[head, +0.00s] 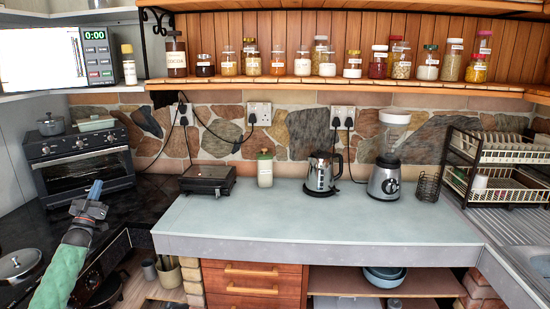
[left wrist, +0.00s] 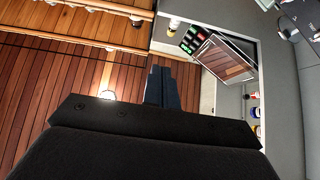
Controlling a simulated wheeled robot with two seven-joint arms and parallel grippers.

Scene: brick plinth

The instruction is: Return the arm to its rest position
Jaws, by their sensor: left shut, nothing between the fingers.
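My left arm comes in from the lower left in the head view, with a green sleeve-like link. My left gripper (head: 95,190) points upward in front of the dark counter at the left, below the toaster oven. Its fingers are together with nothing between them. In the left wrist view the closed fingers (left wrist: 162,87) stand in the middle, pointing up toward wooden boards and a shelf. My right gripper is not in either view.
A toaster oven (head: 80,160) stands behind my left gripper. The pale counter (head: 290,220) holds a black grill (head: 208,180), a kettle (head: 320,175) and a blender (head: 387,170). A dish rack (head: 500,170) is at the right. The counter's front middle is clear.

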